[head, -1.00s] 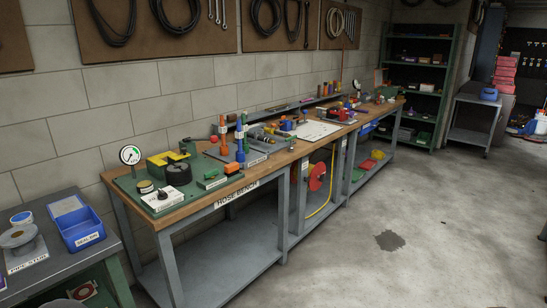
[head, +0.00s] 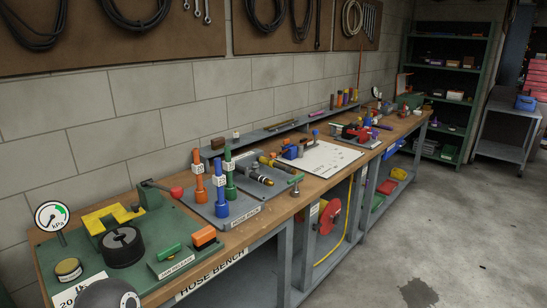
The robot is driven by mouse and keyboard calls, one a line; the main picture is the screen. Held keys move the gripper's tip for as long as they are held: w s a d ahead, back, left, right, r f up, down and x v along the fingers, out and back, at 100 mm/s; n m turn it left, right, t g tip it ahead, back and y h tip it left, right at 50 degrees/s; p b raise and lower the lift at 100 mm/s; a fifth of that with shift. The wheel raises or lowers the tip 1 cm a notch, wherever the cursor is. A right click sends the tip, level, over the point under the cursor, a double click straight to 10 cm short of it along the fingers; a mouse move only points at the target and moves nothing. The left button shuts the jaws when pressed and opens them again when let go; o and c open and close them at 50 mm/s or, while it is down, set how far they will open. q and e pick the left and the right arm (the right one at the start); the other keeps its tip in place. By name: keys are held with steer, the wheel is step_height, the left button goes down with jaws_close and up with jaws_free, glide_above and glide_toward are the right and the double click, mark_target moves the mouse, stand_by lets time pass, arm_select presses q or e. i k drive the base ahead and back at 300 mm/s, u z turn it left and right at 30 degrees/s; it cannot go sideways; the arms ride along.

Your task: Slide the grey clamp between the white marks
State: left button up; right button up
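A grey board (head: 205,212) lies on the wooden hose bench. A short dark hose with brass-coloured parts (head: 262,180) lies on its back right part. A small grey-green T-handled piece (head: 296,183) stands at the board's right edge. I cannot tell from here whether it is the grey clamp. White marks on the hose are too small to make out. Neither of my grippers shows in the head view.
On the left, a green board (head: 150,245) holds a gauge (head: 52,215), a black round part (head: 121,245) and an orange block (head: 204,237). A dark rounded shape (head: 108,296) covers the front left corner. A white sheet (head: 325,160) lies farther right.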

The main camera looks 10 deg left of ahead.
mark_target(247, 172)
steer(key=z, duration=0.05)
steer(key=i, duration=1.2)
steer(key=z, duration=0.15)
